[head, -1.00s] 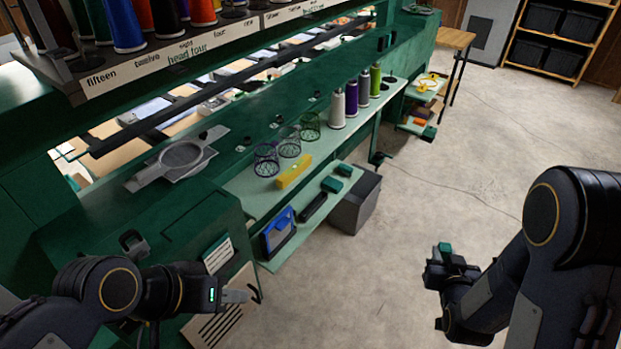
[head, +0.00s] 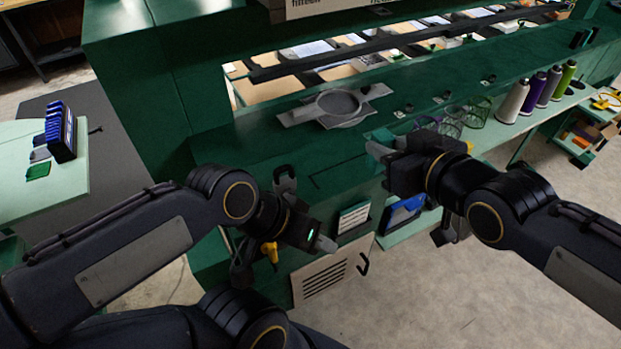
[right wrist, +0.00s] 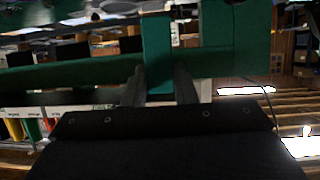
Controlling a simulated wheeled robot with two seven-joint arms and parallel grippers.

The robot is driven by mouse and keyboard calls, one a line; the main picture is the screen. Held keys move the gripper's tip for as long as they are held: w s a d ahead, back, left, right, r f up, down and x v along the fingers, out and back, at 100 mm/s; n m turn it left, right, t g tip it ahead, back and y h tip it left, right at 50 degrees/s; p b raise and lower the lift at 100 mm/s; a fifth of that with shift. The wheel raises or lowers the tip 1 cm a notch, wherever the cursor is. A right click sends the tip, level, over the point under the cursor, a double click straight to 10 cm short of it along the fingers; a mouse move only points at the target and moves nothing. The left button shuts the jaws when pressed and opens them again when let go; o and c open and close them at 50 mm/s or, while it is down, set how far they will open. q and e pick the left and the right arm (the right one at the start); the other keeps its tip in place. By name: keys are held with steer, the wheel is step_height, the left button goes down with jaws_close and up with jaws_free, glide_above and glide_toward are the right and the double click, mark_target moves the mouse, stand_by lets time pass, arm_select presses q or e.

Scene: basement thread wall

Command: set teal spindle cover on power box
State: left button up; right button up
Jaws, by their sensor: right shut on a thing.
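My right gripper (head: 377,150) is shut on a small teal piece, the spindle cover (head: 381,136), held above the front edge of the green machine. In the right wrist view the cover (right wrist: 157,55) stands upright between the two fingertips. The green cabinet (head: 340,176) with an outlined rectangle on top and a vented lower panel (head: 322,282) is in front of me; it may be the power box, but I cannot tell for sure. My left gripper (head: 326,244) is low in front of the cabinet, apart from the cover; its finger gap is not clear.
A grey hoop (head: 338,104) lies on the machine top behind the right gripper. Wire baskets (head: 452,122) and thread cones (head: 512,101) stand along the shelf at right. A black hook (head: 285,178) rises by the left arm. A pale green table (head: 72,180) stands at far left.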

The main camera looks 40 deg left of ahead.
steer(key=shift+s+a+r+n+g, duration=0.15)
steer(key=shift+s+a+r, duration=0.05)
steer(key=shift+s+r, duration=0.3)
steer(key=shift+s+a+r+n+g, duration=0.15)
steer(key=shift+s+a+r, duration=0.05)
steer(key=shift+s+r, duration=0.25)
steer(key=w+a+f+b, duration=0.1)
steer(key=w+a+f, duration=0.3)
steer(key=w+a+f+b, duration=0.1)
steer(key=w+a+f, duration=0.4)
steer(key=shift+a+f+b, duration=0.1)
steer(key=shift+a+b, duration=0.15)
steer(key=shift+b, duration=0.1)
steer(key=f, duration=0.1)
steer(key=f+b, duration=0.2)
steer(key=f, duration=0.1)
steer(key=shift+w+a, duration=0.2)
steer(key=shift+w, duration=0.1)
steer(key=shift+r, duration=0.2)
